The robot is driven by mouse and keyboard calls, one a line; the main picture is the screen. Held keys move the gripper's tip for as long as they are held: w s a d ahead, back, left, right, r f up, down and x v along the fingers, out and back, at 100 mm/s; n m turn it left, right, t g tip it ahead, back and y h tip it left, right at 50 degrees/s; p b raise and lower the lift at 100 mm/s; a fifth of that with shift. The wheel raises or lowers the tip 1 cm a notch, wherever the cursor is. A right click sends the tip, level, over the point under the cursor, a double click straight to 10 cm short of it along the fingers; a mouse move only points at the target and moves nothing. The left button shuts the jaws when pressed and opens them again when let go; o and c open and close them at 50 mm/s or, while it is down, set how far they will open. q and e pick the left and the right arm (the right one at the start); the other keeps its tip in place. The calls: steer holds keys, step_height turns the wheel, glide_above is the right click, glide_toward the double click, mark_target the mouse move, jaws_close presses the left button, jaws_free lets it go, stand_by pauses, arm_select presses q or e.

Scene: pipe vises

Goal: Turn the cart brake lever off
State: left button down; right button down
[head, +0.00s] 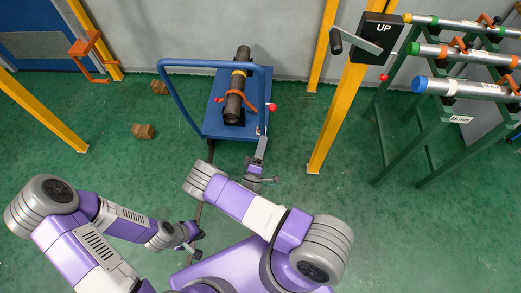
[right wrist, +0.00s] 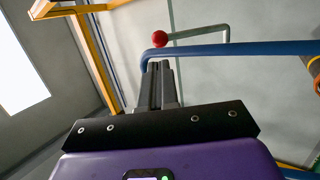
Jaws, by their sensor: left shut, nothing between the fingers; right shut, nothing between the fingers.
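The blue cart (head: 212,122) stands on the green floor in the middle of the head view. A red ball knob (head: 272,107) sits at its right side. In the right wrist view the red knob (right wrist: 160,38) ends a thin bent grey rod (right wrist: 215,38), apparently the brake lever. My right gripper (head: 263,138) is shut and empty, just below the knob in the head view. In the right wrist view its fingers (right wrist: 158,70) point toward the knob, with a visible gap. My left gripper (head: 194,242) is shut and empty, low over the floor near my base.
A blue cart rail (right wrist: 230,49) crosses close by the fingertips in the right wrist view. A dark pipe (head: 236,90) lies on the cart under an orange strap. Yellow posts (head: 328,125) and a green pipe rack (head: 410,150) stand to the right. Brown blocks (head: 143,131) lie at left.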

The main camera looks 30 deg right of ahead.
mark_target(273, 106)
arm_select(q)
steer(key=shift+f+b, duration=0.4)
steer(key=shift+f, duration=0.05)
arm_select(e)
steer(key=x, duration=0.8)
steer(key=shift+w+d, duration=0.2)
steer(key=shift+w, duration=0.05)
steer(key=shift+r, duration=0.1)
